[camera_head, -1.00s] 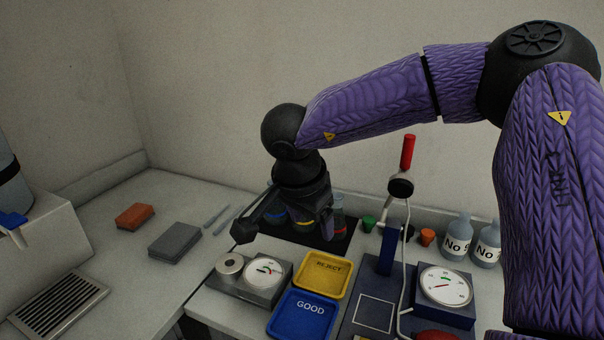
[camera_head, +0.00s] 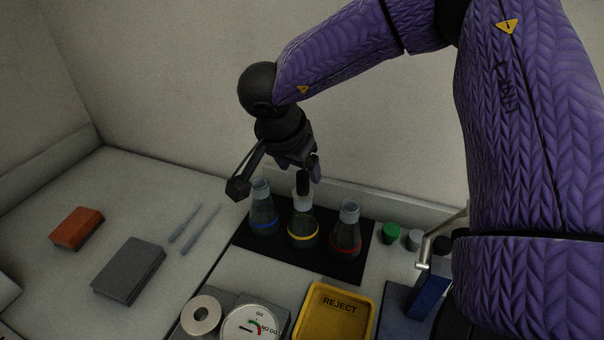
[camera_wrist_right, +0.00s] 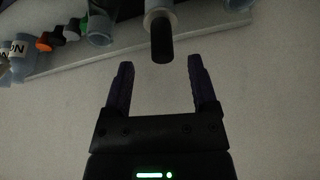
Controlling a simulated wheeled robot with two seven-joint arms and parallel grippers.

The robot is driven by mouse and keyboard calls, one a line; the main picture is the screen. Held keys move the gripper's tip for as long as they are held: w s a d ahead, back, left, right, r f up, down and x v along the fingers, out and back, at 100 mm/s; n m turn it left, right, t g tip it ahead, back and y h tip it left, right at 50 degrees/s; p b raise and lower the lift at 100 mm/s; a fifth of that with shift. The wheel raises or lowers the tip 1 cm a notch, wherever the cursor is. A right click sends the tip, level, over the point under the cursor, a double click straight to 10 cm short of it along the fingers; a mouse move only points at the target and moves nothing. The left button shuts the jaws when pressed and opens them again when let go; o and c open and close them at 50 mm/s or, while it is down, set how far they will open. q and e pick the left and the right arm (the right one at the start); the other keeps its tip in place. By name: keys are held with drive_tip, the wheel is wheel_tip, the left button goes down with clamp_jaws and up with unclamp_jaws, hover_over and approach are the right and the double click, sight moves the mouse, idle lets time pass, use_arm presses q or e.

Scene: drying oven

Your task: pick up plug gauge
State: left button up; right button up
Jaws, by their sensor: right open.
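A black cylindrical piece (camera_head: 303,184) stands upright in the pale collar of the middle, yellow-ringed flask (camera_head: 303,230). It may be the plug gauge, but no label shows this. My right gripper (camera_head: 313,172) is above and just behind the flasks, its jaws partly hidden by its own body. In the right wrist view my right gripper (camera_wrist_right: 159,78) is open and empty. There the black piece (camera_wrist_right: 161,45) lies beyond the fingertips, roughly centred across the gap, apart from both fingers. My left gripper is not in view.
A blue-ringed flask (camera_head: 263,212) and a red-ringed flask (camera_head: 346,235) flank it on a black mat (camera_head: 275,264). Two thin rods (camera_head: 194,230) and grey block (camera_head: 129,271) lie left.

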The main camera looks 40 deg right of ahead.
sight(300, 175)
drive_tip(key=x, duration=0.5)
drive_tip(key=shift+w+f+b, duration=0.1)
drive_tip(key=shift+f+b, duration=0.1)
drive_tip(key=shift+b, duration=0.1)
drive_tip(key=shift+r, duration=0.1)
clamp_jaws()
